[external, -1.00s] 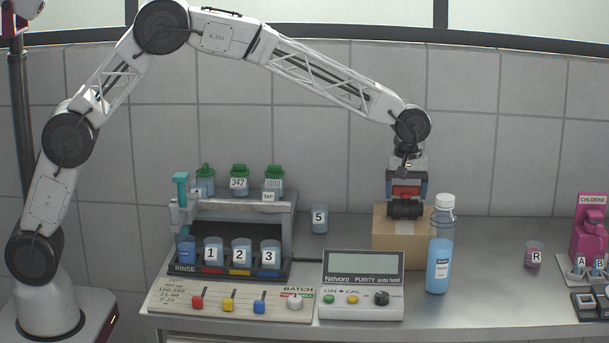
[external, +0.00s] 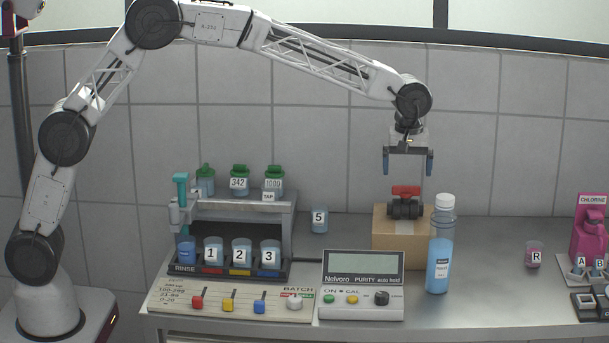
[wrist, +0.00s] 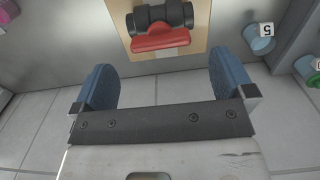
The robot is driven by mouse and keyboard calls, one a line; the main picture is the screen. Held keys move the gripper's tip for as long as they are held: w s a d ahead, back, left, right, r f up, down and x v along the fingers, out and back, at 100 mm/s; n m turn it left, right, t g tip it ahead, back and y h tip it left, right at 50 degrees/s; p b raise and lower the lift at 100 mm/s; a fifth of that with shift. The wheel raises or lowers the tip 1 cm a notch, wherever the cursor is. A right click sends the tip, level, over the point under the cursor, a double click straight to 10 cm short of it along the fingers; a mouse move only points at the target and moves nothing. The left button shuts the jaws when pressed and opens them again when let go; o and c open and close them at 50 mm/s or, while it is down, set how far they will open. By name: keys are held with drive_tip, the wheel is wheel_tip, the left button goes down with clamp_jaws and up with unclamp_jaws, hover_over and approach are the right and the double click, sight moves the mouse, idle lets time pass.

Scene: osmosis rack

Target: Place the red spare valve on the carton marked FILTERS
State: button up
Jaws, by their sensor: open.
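The spare valve has a red handle and a dark body (external: 405,208). It rests on top of the brown carton (external: 388,243), with its handle upward. In the wrist view the valve (wrist: 161,40) lies on the carton's top (wrist: 201,36), beyond the fingertips. My gripper (external: 408,170) is open and empty above the valve, its blue fingers spread wide and apart from it. The gripper also shows in the wrist view (wrist: 160,75). No FILTERS marking is readable on the carton in these views.
A blue bottle (external: 438,258) stands close at the carton's front right. A purity meter (external: 362,290) is in front. The rack with numbered beakers (external: 290,215) is to the left, and beaker 5 (external: 319,220) stands between. Bench right of the bottle is fairly clear up to beaker R (external: 534,256).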

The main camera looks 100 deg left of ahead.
wheel_tip(320, 180, up, 6)
idle(0.4)
drive_tip(key=shift+r, duration=0.1)
idle(0.6)
drive_tip(key=s+d+r+m, duration=0.3)
drive_tip(key=s+d, duration=0.2)
drive_tip(key=s, duration=0.5)
drive_tip(key=s+d+r+m+t, duration=0.1)
drive_tip(key=s+d+r+m, duration=0.25)
drive_tip(key=s, duration=0.55)
drive_tip(key=s+d+r+m, duration=0.2)
drive_tip(key=s+d, duration=0.3)
drive_tip(key=s, duration=0.5)
drive_tip(key=s+d+f+m, duration=0.2)
drive_tip(key=s+f+m, duration=0.1)
drive_tip(key=s, duration=0.8)
drive_tip(key=s+d+f+m+t, duration=0.1)
drive_tip(key=s+d+f+m, duration=0.2)
drive_tip(key=s, duration=0.9)
drive_tip(key=s+d+f+m, duration=0.2)
drive_tip(key=s+f+m, duration=0.1)
drive_tip(key=s, duration=0.8)
drive_tip(key=shift+s+d+f+m+t, duration=0.25)
drive_tip(key=shift+d+f+m+t, duration=0.1)
drive_tip(key=shift+f, duration=0.55)
